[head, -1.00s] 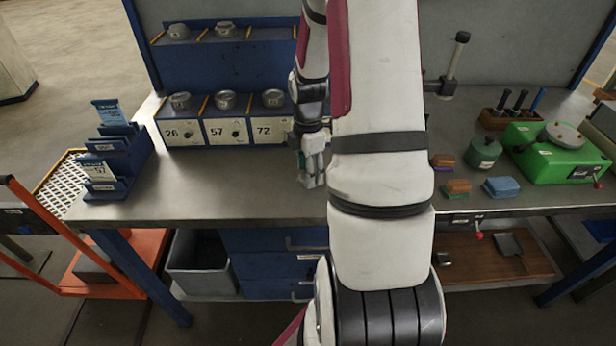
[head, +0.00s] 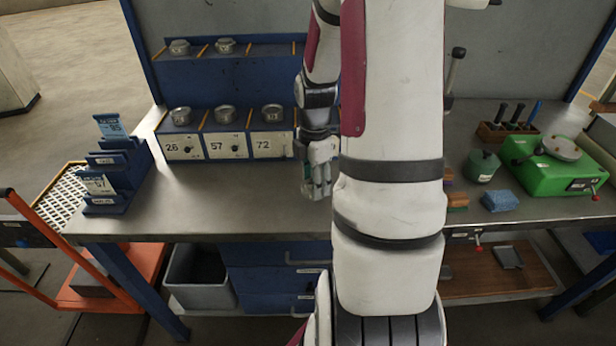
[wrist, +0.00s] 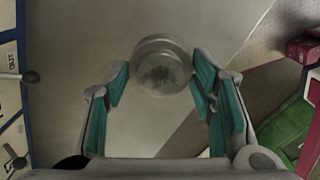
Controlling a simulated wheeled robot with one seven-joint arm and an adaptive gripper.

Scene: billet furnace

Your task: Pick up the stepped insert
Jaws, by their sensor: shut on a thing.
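A round metal stepped insert (wrist: 161,65) with a lighter rim and a darker centre shows in the wrist view. It sits between the teal-padded fingertips of my gripper (wrist: 160,82), which is shut on it. In the head view my gripper (head: 318,188) hangs over the front middle of the bench, right of the drawer marked 72. The insert cannot be made out there, and its height above the bench is hard to tell.
The bench top (head: 230,205) is clear left of my gripper. A blue rack (head: 215,90) with several metal pieces stands behind. A blue card holder (head: 118,170) stands left. A green machine (head: 555,160), a green pot (head: 483,166) and a blue sponge (head: 500,201) are right.

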